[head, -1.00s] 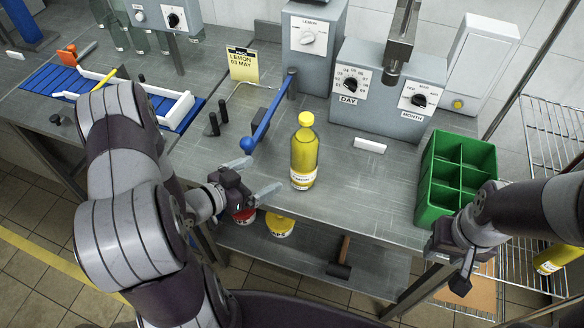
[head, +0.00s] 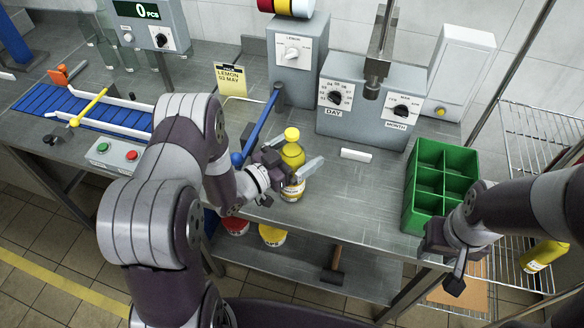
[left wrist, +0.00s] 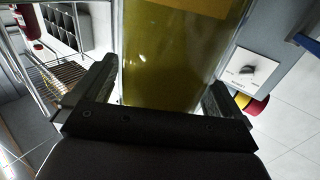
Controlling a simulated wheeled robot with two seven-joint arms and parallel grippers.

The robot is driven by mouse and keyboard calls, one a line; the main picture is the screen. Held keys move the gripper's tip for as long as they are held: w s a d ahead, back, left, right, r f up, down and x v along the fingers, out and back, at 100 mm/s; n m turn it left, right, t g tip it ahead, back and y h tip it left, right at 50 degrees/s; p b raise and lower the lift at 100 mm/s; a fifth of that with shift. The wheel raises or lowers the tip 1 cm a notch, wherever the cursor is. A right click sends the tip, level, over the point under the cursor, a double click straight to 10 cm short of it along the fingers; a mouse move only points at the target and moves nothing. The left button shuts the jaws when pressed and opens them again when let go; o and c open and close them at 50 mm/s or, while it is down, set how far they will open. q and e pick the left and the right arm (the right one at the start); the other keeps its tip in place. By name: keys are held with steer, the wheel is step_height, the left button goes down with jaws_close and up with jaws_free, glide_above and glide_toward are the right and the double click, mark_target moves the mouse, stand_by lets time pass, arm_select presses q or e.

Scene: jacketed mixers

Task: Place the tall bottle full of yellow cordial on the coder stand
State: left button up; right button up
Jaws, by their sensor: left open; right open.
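The tall bottle of yellow cordial (head: 292,153) stands upright on the steel bench, with a yellow cap and a pale label. My left gripper (head: 290,176) is open at the bottle, its fingers on either side of the body and partly hiding it. In the left wrist view the bottle (left wrist: 180,55) fills most of the space between the two fingers (left wrist: 160,95). The grey coder (head: 368,115) with DAY and MONTH dials stands behind to the right, its metal head (head: 377,72) overhead. My right gripper (head: 452,272) is open and empty near the green crate.
A green divided crate (head: 410,195) stands on the right. A blue lever (head: 262,125) is close behind my left gripper. A white block (head: 356,155) lies before the coder. A yellow note (head: 230,79) reads LEMON 03 MAY.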

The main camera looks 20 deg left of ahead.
arm_select(q)
steer(key=shift+s, duration=0.1)
steer(key=c, duration=1.8)
jaws_close()
steer(key=shift+r, duration=0.15)
